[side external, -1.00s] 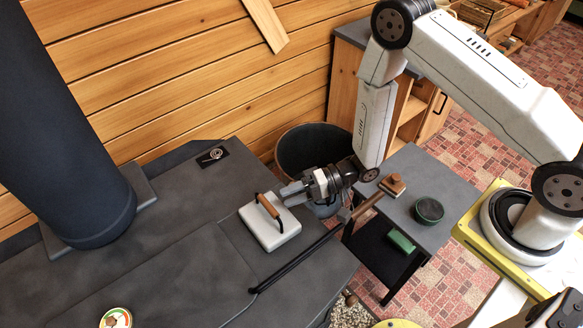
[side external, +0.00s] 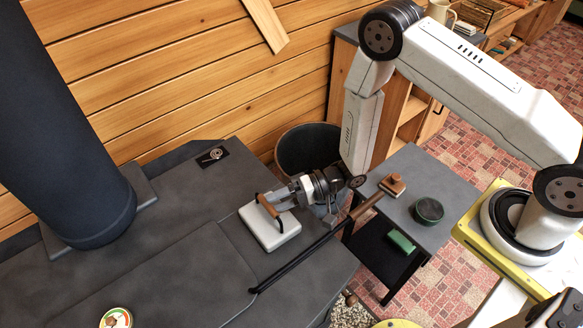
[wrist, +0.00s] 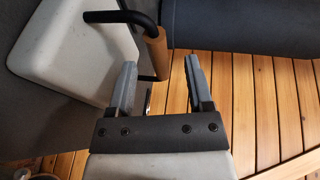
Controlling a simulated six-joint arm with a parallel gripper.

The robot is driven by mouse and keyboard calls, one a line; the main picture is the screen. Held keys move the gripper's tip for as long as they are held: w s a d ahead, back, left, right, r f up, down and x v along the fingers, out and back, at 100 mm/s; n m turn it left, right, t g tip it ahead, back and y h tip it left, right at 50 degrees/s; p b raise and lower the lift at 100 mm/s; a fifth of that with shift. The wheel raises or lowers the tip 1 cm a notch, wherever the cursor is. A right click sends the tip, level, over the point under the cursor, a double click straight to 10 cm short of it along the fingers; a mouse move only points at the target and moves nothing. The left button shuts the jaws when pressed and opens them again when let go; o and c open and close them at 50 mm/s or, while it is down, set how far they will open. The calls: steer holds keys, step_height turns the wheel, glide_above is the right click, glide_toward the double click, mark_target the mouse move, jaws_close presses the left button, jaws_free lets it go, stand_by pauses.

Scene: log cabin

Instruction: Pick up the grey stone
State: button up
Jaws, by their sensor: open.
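The grey stone (side external: 270,230) is a pale grey square slab with a black bracket handle and a brown wooden grip (side external: 268,206). It sits flat on the dark stove top (side external: 180,265). My gripper (side external: 280,196) is open and empty, close to the right side of the handle. In the wrist view, the stone (wrist: 70,50) fills the upper left. Its wooden grip (wrist: 155,50) shows between and just beyond the open fingertips of my gripper (wrist: 161,66). Whether a finger touches the grip cannot be told.
A dark bucket (side external: 300,150) stands behind. A side table (side external: 400,180) holds a brush (side external: 392,184) and a green tin (side external: 429,210). A thick stovepipe (side external: 70,150) rises at left.

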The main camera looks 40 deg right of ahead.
mark_target(260, 218)
steer(key=shift+x, duration=2.3)
steer(key=shift+c, duration=0.2)
jaws_close()
steer(key=shift+w+r, duration=0.15)
